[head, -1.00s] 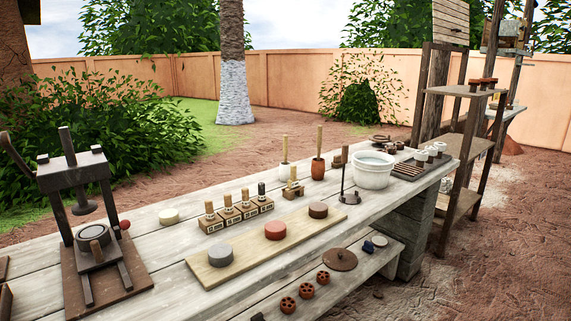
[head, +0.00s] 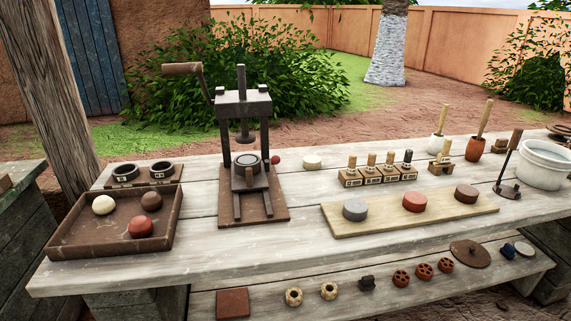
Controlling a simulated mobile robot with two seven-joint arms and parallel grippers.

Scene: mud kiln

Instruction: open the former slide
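A dark metal press (head: 243,107) stands on the weathered wooden table, left of centre, with a crank handle at its upper left. Its screw and plunger hang above a round dark former (head: 247,160). The former sits between the two uprights, at the back end of two rails (head: 238,205) that run toward the front of a brown base board. A small red ball (head: 276,160) shows just right of the right upright; I cannot tell whether it is joined to the slide. Neither of my grippers is in view.
A brown tray (head: 68,243) with three balls lies left of the press, with two dark rings on a board (head: 143,176) behind it. Stamps (head: 380,173) and a plank (head: 335,226) with three discs lie to the right. A lower shelf (head: 260,305) holds small parts.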

